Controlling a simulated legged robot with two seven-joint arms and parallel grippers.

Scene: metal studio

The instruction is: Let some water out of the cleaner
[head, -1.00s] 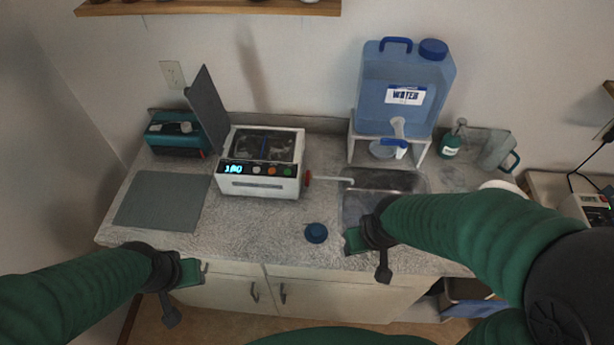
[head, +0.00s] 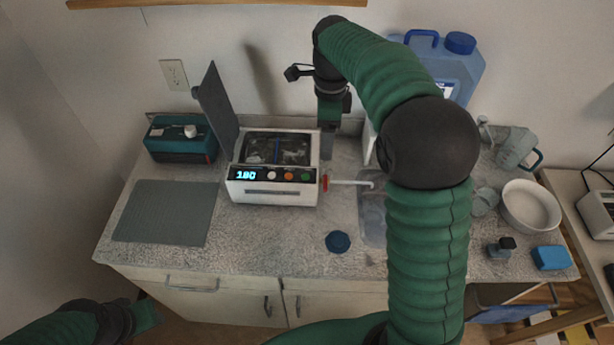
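No water stream is visible at the spout. My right gripper (head: 327,150) points down by the cleaner's back right corner, apart from the red handle; its finger gap is not clear. My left gripper (head: 145,316) is low at the left, in front of the counter; its opening is unclear.
A blue water jug (head: 462,75) stands behind my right arm, which also hides much of the sink. A grey mat (head: 165,212), teal box (head: 180,140), white bowl (head: 530,207) and blue sponge (head: 552,258) are around.

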